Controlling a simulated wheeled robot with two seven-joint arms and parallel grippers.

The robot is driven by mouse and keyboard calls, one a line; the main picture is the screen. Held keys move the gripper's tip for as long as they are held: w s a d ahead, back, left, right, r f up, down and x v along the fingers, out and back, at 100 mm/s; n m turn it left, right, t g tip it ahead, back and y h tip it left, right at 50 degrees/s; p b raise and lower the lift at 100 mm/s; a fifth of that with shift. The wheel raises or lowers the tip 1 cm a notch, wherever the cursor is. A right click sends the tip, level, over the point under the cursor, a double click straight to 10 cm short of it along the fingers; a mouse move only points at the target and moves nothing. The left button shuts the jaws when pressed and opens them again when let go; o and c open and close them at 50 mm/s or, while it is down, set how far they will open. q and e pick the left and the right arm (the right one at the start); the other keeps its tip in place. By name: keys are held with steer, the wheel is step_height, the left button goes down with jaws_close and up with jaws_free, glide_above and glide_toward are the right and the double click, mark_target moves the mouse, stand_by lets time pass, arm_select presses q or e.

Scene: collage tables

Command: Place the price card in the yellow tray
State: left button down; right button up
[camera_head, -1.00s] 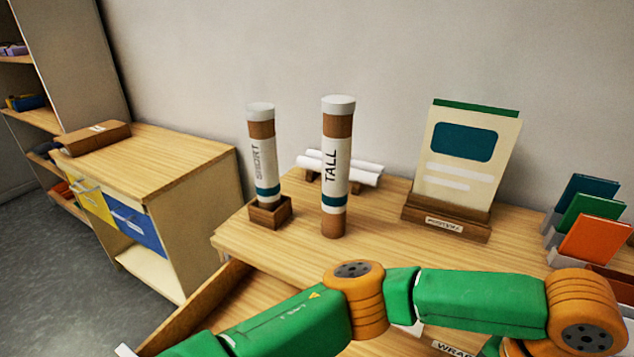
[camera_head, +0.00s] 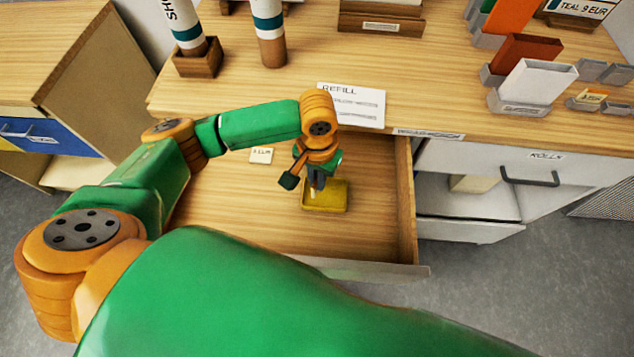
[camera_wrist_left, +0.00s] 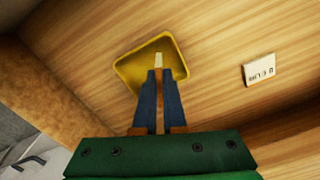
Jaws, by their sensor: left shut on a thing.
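The yellow tray (camera_head: 325,197) lies on the floor of an open wooden drawer, and it also shows in the left wrist view (camera_wrist_left: 180,62). My left gripper (camera_head: 317,187) points down over the tray. In the left wrist view its dark fingers (camera_wrist_left: 158,73) are shut on a small pale piece (camera_wrist_left: 158,60), which looks like a price card seen nearly edge-on. I cannot tell whether this piece touches the tray. Another small white card (camera_head: 261,156) with EUR lettering lies in the drawer away from the tray; it also shows in the left wrist view (camera_wrist_left: 259,70). My right gripper is out of view.
The drawer's side wall (camera_head: 405,200) stands right of the tray, its front edge (camera_head: 360,268) nearer me. The tabletop above holds a REFILL sheet (camera_head: 351,104), two upright tubes (camera_head: 268,38) and a white holder (camera_head: 534,84). The drawer floor left of the tray is mostly clear.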

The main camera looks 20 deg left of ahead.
arm_select(q)
steer(key=shift+f, duration=1.55)
steer(key=shift+f, duration=0.1)
steer(key=c, duration=1)
jaws_free()
step_height(320, 180, up, 12)
steer(key=shift+r+p, duration=0.2)
steer(key=shift+p, duration=0.35)
